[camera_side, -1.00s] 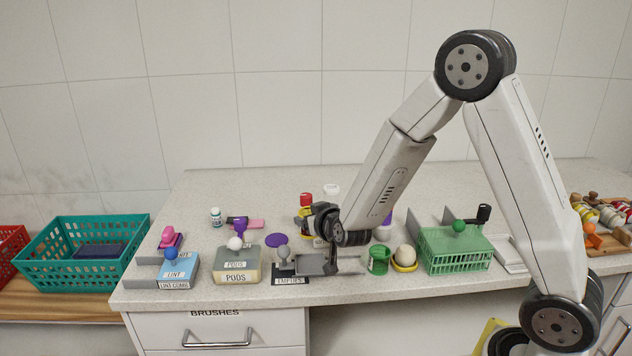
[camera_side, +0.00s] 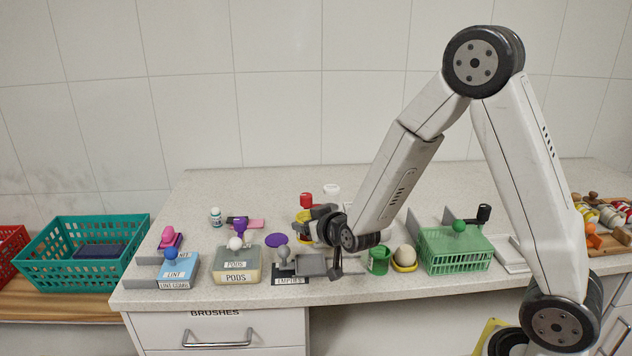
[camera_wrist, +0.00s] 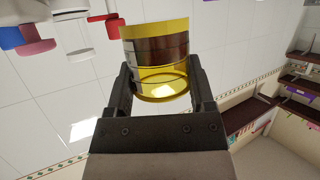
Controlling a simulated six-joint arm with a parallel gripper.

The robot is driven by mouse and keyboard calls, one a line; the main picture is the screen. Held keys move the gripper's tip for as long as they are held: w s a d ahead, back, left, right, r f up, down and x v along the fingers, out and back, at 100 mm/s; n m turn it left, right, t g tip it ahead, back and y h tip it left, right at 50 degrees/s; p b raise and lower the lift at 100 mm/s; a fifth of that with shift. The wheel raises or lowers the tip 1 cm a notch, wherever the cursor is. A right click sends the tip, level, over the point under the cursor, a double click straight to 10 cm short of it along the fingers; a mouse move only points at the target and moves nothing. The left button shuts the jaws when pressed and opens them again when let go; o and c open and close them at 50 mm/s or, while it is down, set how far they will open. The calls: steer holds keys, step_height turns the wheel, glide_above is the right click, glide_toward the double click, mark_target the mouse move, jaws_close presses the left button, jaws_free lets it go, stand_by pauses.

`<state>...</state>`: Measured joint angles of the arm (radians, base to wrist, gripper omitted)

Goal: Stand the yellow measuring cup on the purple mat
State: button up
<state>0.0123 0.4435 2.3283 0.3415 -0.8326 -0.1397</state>
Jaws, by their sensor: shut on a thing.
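The yellow measuring cup (camera_wrist: 158,82) is clear yellow with a brown band, and it fills the middle of the wrist view. My gripper (camera_wrist: 160,68) is shut on it, with one dark finger on each side. In the side view my gripper (camera_side: 318,221) is low over the counter, and a bit of the cup's yellow (camera_side: 322,213) shows by the fingers. The small round purple mat (camera_side: 276,239) lies bare on the counter, just left of my gripper. My wrist hides part of the cup, and I cannot tell its exact height over the counter.
A red-topped thing (camera_side: 306,200) stands behind my gripper. A green cup (camera_side: 378,260) and green basket (camera_side: 455,250) are right.

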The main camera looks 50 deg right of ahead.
steer(key=shift+s+a+n+y, duration=1.6)
steer(key=shift+s+a+y, duration=0.3)
steer(key=shift+a, duration=0.6)
steer(key=shift+w+d+m+h, duration=0.6)
steer(key=shift+w+d+h, duration=0.1)
steer(key=shift+d, duration=0.2)
steer(key=shift+w+d+m+h, duration=0.6)
steer(key=shift+w+d+h, duration=0.1)
steer(key=shift+d, duration=0.25)
steer(key=shift+w+d+m+h, duration=0.6)
steer(key=shift+w+d+h, duration=0.1)
steer(key=shift+d, duration=0.2)
steer(key=shift+w+d+f+m+g+h, duration=0.1)
steer(key=shift+w+d+m+g+h, duration=0.3)
steer(key=shift+d, duration=0.3)
steer(key=shift+f, duration=2.9)
steer(key=shift+f, duration=1.9)
steer(key=shift+f, duration=0.2)
